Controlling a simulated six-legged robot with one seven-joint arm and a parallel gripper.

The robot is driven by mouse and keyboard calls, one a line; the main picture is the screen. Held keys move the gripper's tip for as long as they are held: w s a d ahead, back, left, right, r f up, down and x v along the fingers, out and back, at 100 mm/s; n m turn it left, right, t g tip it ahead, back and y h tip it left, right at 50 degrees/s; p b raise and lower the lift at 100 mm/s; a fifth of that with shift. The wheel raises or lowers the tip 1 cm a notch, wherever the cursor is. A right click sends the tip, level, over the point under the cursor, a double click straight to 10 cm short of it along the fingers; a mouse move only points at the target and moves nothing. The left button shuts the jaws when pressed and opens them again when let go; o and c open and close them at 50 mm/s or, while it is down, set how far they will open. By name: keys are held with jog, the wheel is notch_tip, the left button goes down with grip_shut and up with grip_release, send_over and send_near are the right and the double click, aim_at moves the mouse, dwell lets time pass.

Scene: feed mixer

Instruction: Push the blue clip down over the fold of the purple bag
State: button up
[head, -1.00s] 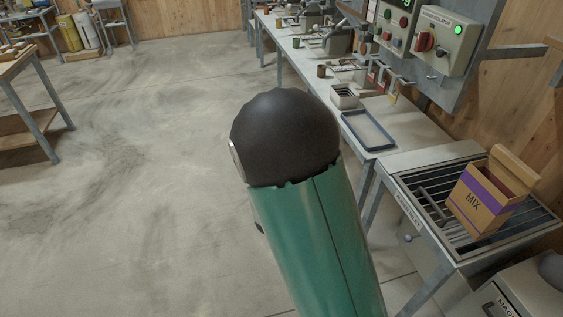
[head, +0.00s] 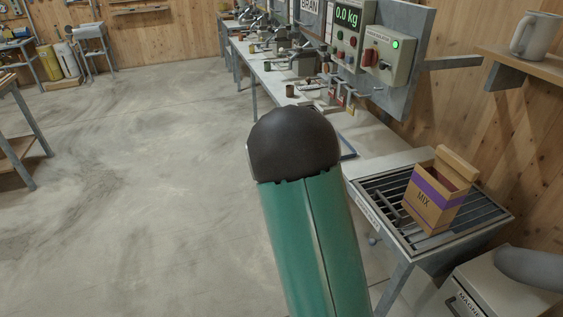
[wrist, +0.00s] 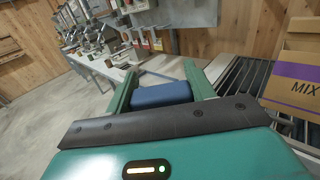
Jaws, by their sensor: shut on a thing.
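The blue clip (wrist: 162,95) is a block held between the two green fingers of my gripper (wrist: 160,78) in the wrist view. The purple bag (head: 431,203) is a brown bag or box with a purple band and the word MIX. It stands upright on a slatted metal stand in the head view, its top open and a flap raised at the back. It also shows at the right edge of the wrist view (wrist: 297,75), to the right of my gripper and apart from it. In the head view my arm hides my gripper and the clip.
The slatted stand (head: 392,222) has a bar lying left of the bag. A long bench (head: 262,70) with several machines runs away behind. A control panel (head: 380,55) and a shelf with a mug (head: 536,35) are at right.

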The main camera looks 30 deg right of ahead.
jog(key=s+d+r+m+g+h, duration=0.1)
jog(key=s+d+r+m+g, duration=0.2)
jog(key=s+d, duration=0.5)
jog(key=s+d+r+m+g+h, duration=0.1)
jog(key=s+d+r+m+g, duration=0.2)
jog(key=d, duration=1.5)
jog(key=s+d+r+m+g, duration=0.2)
jog(key=s+d+r+g, duration=0.4)
jog(key=s+d, duration=0.7)
jog(key=shift+s+d+r+m+g+h, duration=0.15)
jog(key=shift+d+r+m+g+h, duration=0.25)
jog(key=shift+g, duration=0.1)
jog(key=shift+f, duration=0.2)
notch_tip(320, 180, down, 10)
jog(key=shift+f, duration=0.1)
jog(key=o, duration=1)
jog(key=shift+o, duration=0.2)
